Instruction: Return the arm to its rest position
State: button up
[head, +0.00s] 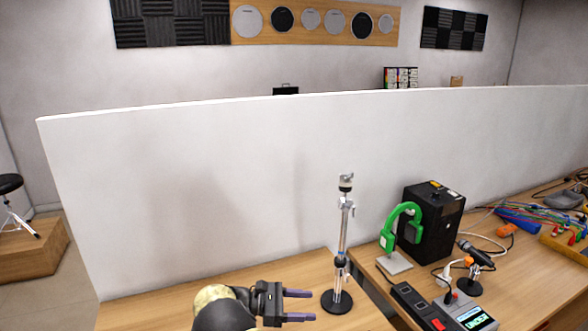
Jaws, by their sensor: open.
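My gripper (299,305) is low in the head view, over the front part of the wooden table (228,283). Its two purple fingers point right and are apart, with nothing between them. The dark wrist and a pale, rounded part of my arm (215,300) show to its left, cut off by the lower edge. A chrome stand (341,240) with a round black base is upright on the table just right of the fingertips. The gripper looks apart from it.
A white partition (200,190) runs behind the tables. On the right table are a black box (434,222), a green clamp-like device (398,226), a microphone on a stand (475,255), a grey device with a display (466,312) and several cables. The table left of my arm is bare.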

jog(key=s+d+m+g+y, duration=0.3)
jog(key=s+d+m+y, duration=0.45)
jog(key=d, duration=0.35)
jog(key=s+d+r+m+t+y, duration=0.1)
jog(key=s+r+m+t+y, duration=0.1)
jog(key=s, duration=0.5)
jog(key=s+d+r+m+t+y, duration=0.1)
jog(key=s+r+m+t+y, duration=0.1)
jog(key=s+r+m+y, duration=0.2)
jog(key=s+m+y, duration=0.3)
jog(key=s+m, duration=0.1)
jog(key=m, duration=0.1)
jog(key=shift+s, duration=0.3)
jog(key=shift+w, duration=0.1)
jog(key=shift+s, duration=0.2)
